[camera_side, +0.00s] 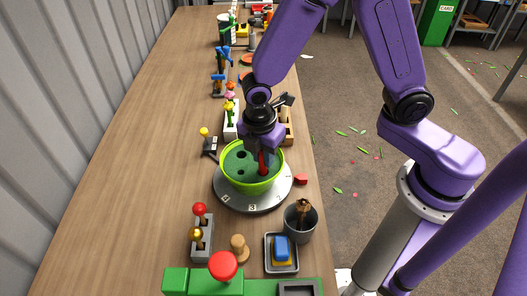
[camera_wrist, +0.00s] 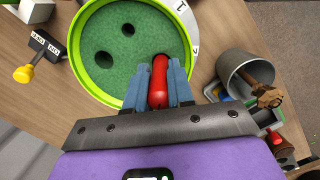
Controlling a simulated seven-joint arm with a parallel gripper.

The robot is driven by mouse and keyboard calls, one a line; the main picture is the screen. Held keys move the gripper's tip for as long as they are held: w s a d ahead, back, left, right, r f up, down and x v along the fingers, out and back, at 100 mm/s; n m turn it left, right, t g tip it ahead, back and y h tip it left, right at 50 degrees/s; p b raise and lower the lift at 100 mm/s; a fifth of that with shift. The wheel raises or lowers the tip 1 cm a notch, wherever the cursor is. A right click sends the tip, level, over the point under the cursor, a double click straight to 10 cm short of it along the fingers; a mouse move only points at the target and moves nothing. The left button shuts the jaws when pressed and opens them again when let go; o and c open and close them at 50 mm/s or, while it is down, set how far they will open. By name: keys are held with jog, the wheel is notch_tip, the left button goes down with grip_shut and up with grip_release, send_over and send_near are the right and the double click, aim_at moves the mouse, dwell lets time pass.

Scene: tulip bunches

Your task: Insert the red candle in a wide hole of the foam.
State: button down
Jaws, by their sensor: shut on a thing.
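The red candle (camera_wrist: 159,82) is held between the two fingers of my gripper (camera_wrist: 158,90), which is shut on it. In the side view the candle (camera_side: 262,163) is upright over the right part of the green foam (camera_side: 240,158). The foam (camera_wrist: 125,65) fills a lime-green bowl (camera_wrist: 77,62) and shows several dark holes, one at the upper middle, one at the left and one at the candle's far end. The candle's tip is at or in that last hole; how deep I cannot tell. My gripper (camera_side: 262,150) is above the foam's right side.
The bowl stands on a numbered grey turntable (camera_side: 240,207). A grey cup (camera_side: 299,222) with brown contents, a tray with a blue-and-yellow sponge (camera_side: 282,248) and a wooden peg (camera_side: 238,245) are in front. A yellow-knobbed lever (camera_side: 208,142) stands left. The table's left side is clear.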

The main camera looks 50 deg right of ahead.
jog(key=shift+f, duration=1.45)
jog(key=c, duration=0.9)
grip_release()
jog(key=shift+s, duration=0.1)
notch_tip(320, 180, up, 17)
jog(key=a, duration=0.2)
jog(key=shift+r, duration=0.2)
jog(key=s+d+m+y, duration=0.1)
jog(key=s+d+m, duration=0.2)
jog(key=s+d, duration=0.3)
jog(key=s+d+f+m, duration=0.1)
jog(key=s+d+m, duration=0.3)
jog(key=s, duration=0.8)
jog(key=shift+d+f+m+y, duration=0.3)
jog(key=shift+d+y, duration=0.1)
jog(key=shift+d, duration=0.85)
